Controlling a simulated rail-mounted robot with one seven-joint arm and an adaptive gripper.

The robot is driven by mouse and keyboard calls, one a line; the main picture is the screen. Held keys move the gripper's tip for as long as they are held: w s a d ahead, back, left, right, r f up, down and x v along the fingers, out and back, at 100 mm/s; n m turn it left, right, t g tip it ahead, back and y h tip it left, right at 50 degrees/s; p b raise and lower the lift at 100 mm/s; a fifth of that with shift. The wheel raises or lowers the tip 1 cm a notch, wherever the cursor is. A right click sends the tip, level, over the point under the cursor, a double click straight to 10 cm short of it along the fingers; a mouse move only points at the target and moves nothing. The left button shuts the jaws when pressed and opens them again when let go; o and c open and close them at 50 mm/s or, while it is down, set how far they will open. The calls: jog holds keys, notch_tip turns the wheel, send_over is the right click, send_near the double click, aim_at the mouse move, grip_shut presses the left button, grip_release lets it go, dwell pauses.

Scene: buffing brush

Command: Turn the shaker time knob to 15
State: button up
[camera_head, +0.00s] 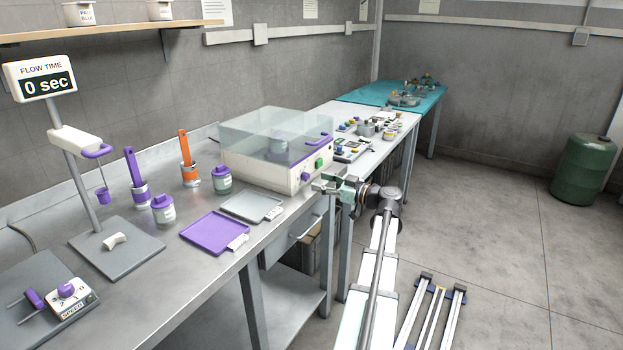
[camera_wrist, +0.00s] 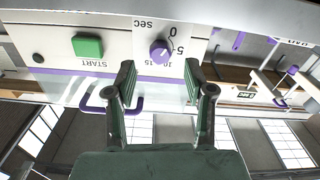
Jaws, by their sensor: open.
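The shaker (camera_head: 262,178) is a cream box with a clear lid on the bench. Its front panel carries a purple time knob (camera_wrist: 160,50), seen upside down in the wrist view with a scale of 0, 5, 10 and 15 sec around it. Which mark the knob points to is hard to tell. My gripper (camera_wrist: 160,76) is open and empty. Its two fingers stand on either side of the knob in the picture, with the knob between and just ahead of the tips; no contact is visible. In the head view my gripper (camera_head: 324,185) is close to the shaker's front panel.
A green START button (camera_wrist: 88,47) is beside the knob on the panel. A purple lid handle (camera_wrist: 112,104) is near my fingers in the wrist view. A grey tray (camera_head: 250,205) and a purple tray (camera_head: 212,232) lie on the bench before the shaker.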

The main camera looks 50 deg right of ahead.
aim_at(308, 178)
jog(key=shift+w+a, duration=0.2)
jog(key=shift+w, duration=1.95)
grip_shut()
